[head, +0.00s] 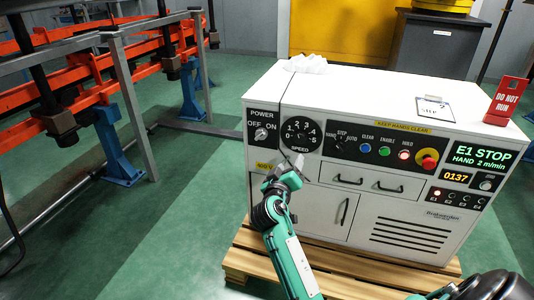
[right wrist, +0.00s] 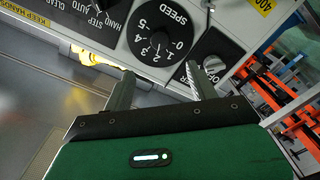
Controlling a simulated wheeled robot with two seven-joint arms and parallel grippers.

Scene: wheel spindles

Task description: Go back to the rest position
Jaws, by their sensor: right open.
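My right gripper (head: 296,163) is in front of the white control cabinet's upper left front, below the speed dial (head: 301,135) and right of the power switch (head: 261,134). In the right wrist view its two fingers (right wrist: 163,88) stand apart with nothing between them. The speed dial (right wrist: 160,35) shows beyond the fingers, and the power panel (right wrist: 212,66) is partly hidden behind the right finger. I cannot tell the exact gap between the fingertips and the panel. My left gripper is not in view.
The cabinet (head: 330,85) stands on a wooden pallet (head: 248,262). A red sign (head: 506,100) and a clipboard (head: 435,108) are on its top. The display (head: 481,156) reads E1 STOP. Orange racks (head: 90,70) stand at left. Green floor (head: 185,220) left of the cabinet is clear.

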